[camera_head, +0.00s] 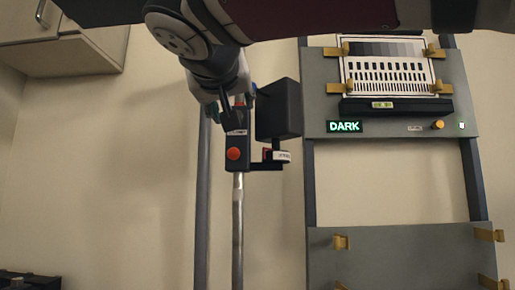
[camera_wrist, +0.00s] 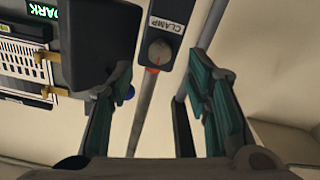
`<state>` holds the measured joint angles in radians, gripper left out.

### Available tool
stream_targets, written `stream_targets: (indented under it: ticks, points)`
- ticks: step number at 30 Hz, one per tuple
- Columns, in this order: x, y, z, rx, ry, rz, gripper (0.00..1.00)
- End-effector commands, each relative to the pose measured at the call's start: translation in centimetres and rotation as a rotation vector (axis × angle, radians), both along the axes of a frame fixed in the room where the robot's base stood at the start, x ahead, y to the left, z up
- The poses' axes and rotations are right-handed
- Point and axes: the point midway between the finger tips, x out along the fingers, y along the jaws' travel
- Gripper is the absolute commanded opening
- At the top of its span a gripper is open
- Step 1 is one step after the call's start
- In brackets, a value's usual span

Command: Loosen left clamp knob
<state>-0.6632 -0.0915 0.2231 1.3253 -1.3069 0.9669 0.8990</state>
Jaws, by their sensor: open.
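In the wrist view, the dark body (camera_wrist: 178,10) carries a label reading "CLAMP" and a round grey knob (camera_wrist: 159,51) with an orange mark. My gripper (camera_wrist: 163,82) is open and empty, with teal-padded fingers either side of the pole line. The knob lies beyond the fingertips, roughly between them in the picture; contact is not visible. In the head view my gripper (camera_head: 228,100) covers the clamp's upper part.
A black box (camera_head: 278,108) is attached right of the clamp and looms close to my left-hand finger in the wrist view (camera_wrist: 95,40). Further right stands a grey panel (camera_head: 394,126) with a test chart (camera_head: 389,77) and a lit "DARK" sign (camera_head: 345,127).

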Motion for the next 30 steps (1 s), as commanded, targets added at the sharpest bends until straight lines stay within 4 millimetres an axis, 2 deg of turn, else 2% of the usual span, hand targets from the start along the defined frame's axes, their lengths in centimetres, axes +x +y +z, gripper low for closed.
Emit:
stream_targets:
  ticks: [3, 9, 21, 23, 27, 30]
  points:
    - [2.2, -0.1, -0.1, 0.001, 0.002, -0.001, 0.45]
    - [4.4, -0.2, 0.0, 0.000, 0.001, -0.001, 0.45]
    - [5.1, -0.2, 0.0, 0.000, 0.000, 0.000, 0.45]
    - [5.0, -0.2, 0.0, 0.000, 0.000, 0.000, 0.33]
    - [5.0, -0.2, 0.0, 0.000, 0.000, 0.000, 0.01]
    - [5.0, -0.2, 0.0, 0.000, 0.000, 0.000, 0.00]
